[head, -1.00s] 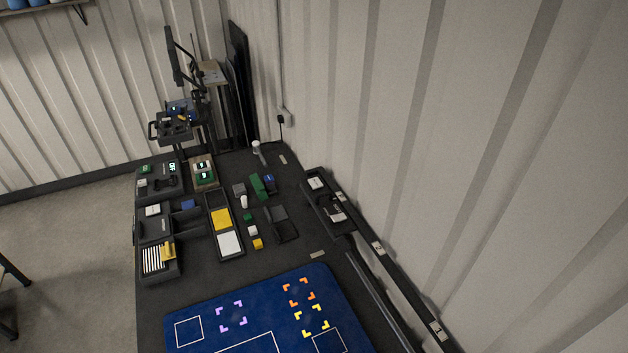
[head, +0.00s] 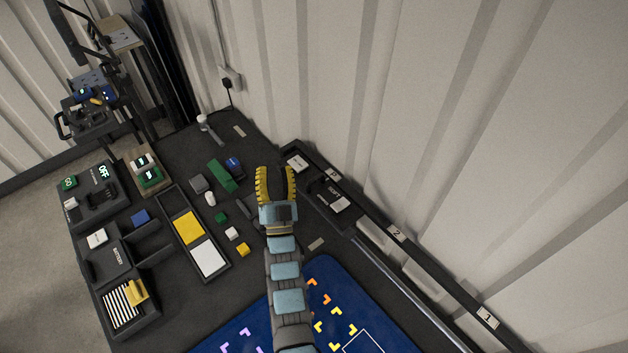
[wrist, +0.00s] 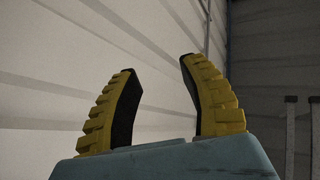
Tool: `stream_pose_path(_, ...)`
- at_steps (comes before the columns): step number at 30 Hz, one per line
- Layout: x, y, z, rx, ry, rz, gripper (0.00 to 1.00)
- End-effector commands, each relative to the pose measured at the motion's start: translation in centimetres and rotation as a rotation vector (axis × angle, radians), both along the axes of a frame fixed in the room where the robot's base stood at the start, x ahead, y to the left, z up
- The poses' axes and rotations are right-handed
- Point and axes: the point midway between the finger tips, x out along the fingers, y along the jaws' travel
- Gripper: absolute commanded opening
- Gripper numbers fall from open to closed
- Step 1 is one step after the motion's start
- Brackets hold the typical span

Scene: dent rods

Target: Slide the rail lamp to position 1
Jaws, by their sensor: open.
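The dark rail (head: 440,278) runs along the foot of the wall, with a label "1" (head: 487,317) near its lower right end and "2" (head: 397,233) further up. A third label (head: 334,174) near the far end is too small to read surely. A dark block with a white tag (head: 333,197), apparently the rail lamp's carriage, sits by that far label. My gripper (head: 276,172) is open and empty, left of the block and apart from it. In the wrist view, its yellow fingers (wrist: 157,72) are spread with only wall between them.
A long grey bar (head: 405,292) lies beside the rail. Small blocks and a tray with yellow and white pads (head: 208,256) lie left of my arm. A blue mat (head: 300,325) covers the near table. Dark boxes (head: 130,290) stand at left.

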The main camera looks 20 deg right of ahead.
Motion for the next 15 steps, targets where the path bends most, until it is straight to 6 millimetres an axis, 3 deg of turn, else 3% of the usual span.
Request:
stream_pose_path(1,2.2,-1.1,-0.5,0.036,0.040,0.008,0.43)
stream_pose_path(6,8.5,-3.7,-2.5,0.168,0.209,0.049,0.43)
stream_pose_path(15,16.5,-7.1,-4.9,0.403,0.502,0.120,0.43)
